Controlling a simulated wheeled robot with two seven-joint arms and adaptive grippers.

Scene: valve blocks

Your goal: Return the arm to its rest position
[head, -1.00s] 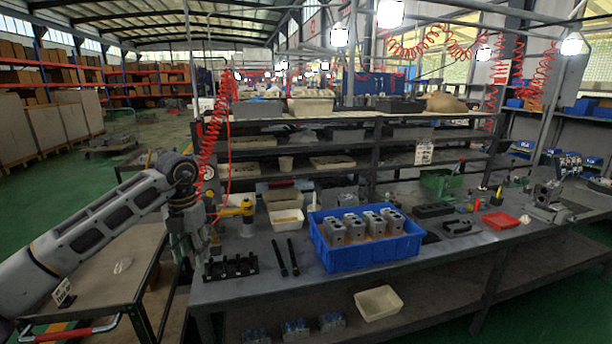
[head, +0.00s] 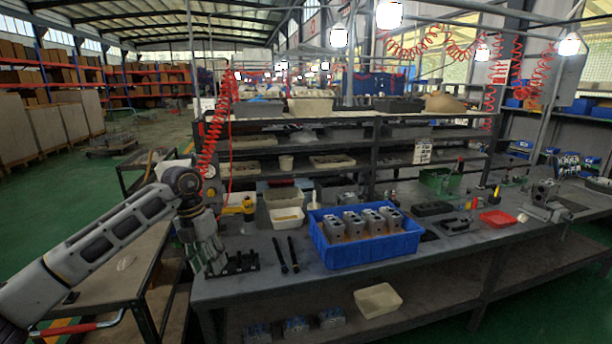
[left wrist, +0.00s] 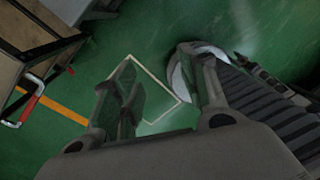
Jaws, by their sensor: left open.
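My left arm comes in from the left in the head view. My left gripper (head: 209,262) hangs pointing down at the left end of the workbench, beside the black rack (head: 236,262). In the left wrist view the gripper's two fingers (left wrist: 165,95) are spread apart with nothing between them. Green floor shows beyond them. The blue crate (head: 372,252) with several grey valve blocks (head: 352,224) stands on the workbench to the right of the gripper. My right gripper is not in view.
Two black rods (head: 286,254) lie between the rack and the crate. A yellow tool (head: 240,208) and a white bin (head: 287,218) stand behind. A lower side table (head: 110,272) is at the left. A red tray (head: 498,218) lies at the right.

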